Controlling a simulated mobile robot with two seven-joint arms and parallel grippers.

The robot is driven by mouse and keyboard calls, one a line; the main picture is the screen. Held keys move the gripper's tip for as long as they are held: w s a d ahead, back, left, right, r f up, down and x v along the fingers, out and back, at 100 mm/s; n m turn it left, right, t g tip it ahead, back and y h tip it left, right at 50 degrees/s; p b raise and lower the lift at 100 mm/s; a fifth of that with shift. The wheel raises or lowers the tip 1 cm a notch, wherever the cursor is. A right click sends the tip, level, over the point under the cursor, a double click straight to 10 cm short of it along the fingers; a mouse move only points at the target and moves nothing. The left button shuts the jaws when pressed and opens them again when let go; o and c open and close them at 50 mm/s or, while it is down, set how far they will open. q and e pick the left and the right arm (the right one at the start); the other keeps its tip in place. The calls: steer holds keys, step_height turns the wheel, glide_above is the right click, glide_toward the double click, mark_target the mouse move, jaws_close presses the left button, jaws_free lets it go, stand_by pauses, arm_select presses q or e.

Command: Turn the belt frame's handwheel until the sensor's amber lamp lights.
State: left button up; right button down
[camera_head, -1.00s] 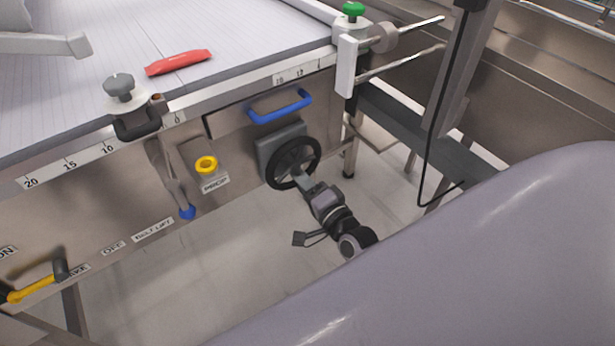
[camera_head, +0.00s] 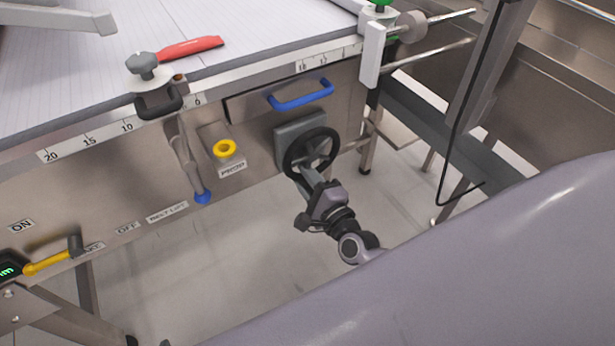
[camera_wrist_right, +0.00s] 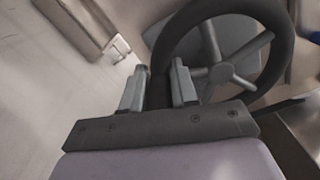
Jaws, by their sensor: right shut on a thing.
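The black handwheel (camera_head: 289,165) sits on a grey plate on the belt frame's front panel (camera_head: 265,165). My right gripper (camera_head: 308,181) is at the lower part of its rim. In the right wrist view, the gripper's fingers (camera_wrist_right: 158,78) stand on either side of the handwheel's rim (camera_wrist_right: 172,32), and the jaws are shut on it. My left gripper is not in view.
A blue handle (camera_head: 302,96) is above the handwheel. A red object (camera_head: 190,47) lies on the belt. A yellow-handled lever (camera_head: 45,263) is at lower left. Floor below is clear.

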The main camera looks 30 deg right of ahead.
stand_by(0.3)
steer(key=c, duration=1)
jaws_free()
steer(key=shift+s, duration=0.1)
steer(key=shift+s+d+p, duration=0.15)
steer(key=shift+s, duration=1.6)
steer(key=shift+s+d+p, duration=0.15)
steer(key=shift+s, duration=1.6)
